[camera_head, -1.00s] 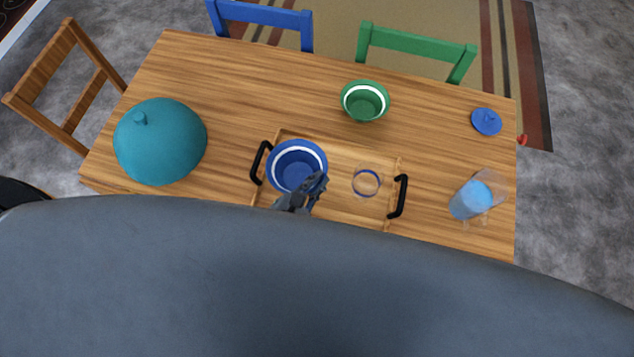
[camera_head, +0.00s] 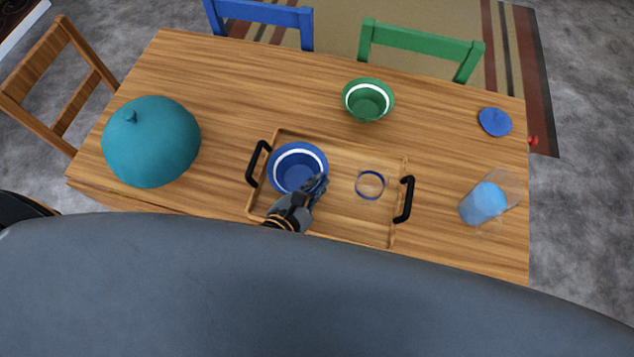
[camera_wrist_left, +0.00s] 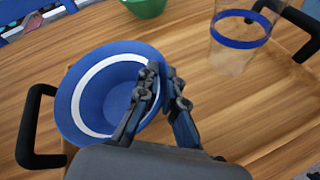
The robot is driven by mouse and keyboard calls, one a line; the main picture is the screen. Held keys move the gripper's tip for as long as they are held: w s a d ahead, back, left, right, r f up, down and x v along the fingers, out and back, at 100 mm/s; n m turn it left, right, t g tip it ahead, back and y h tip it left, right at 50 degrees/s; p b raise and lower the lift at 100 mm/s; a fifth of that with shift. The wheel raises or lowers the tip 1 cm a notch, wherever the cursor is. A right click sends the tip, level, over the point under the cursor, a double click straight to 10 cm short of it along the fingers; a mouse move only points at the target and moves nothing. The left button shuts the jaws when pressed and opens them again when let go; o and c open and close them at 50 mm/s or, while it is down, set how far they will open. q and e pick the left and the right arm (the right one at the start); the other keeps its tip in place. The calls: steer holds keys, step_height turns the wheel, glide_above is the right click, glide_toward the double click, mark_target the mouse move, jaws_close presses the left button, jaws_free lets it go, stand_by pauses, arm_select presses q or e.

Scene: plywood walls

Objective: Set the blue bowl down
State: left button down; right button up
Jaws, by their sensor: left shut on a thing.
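The blue bowl (camera_head: 290,167) has a white band inside and is upright at the left part of the wooden tray (camera_head: 345,222). I cannot tell whether its base touches the tray. My left gripper (camera_head: 319,186) is shut on the bowl's near right rim. In the left wrist view the bowl (camera_wrist_left: 88,97) fills the left side, and the gripper fingers (camera_wrist_left: 164,82) pinch its rim, one inside and one outside. My right gripper is not in view.
A clear glass with a blue band (camera_head: 370,185) stands on the tray, right of the bowl. Black handles (camera_head: 405,200) rise at the tray's ends. A green bowl (camera_head: 367,113), teal dome (camera_head: 150,142), blue lid (camera_head: 494,122) and clear pitcher with blue contents (camera_head: 484,203) stand around.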

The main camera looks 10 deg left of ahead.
arm_select(q)
steer(key=c, duration=1.5)
jaws_free()
steer(key=shift+f, duration=0.1)
steer(key=b+v, duration=0.2)
steer(key=v, duration=0.9)
steer(key=shift+s, duration=0.1)
steer(key=shift+s+a+r, duration=0.15)
steer(key=shift+s+r, duration=0.15)
steer(key=shift+s, duration=0.1)
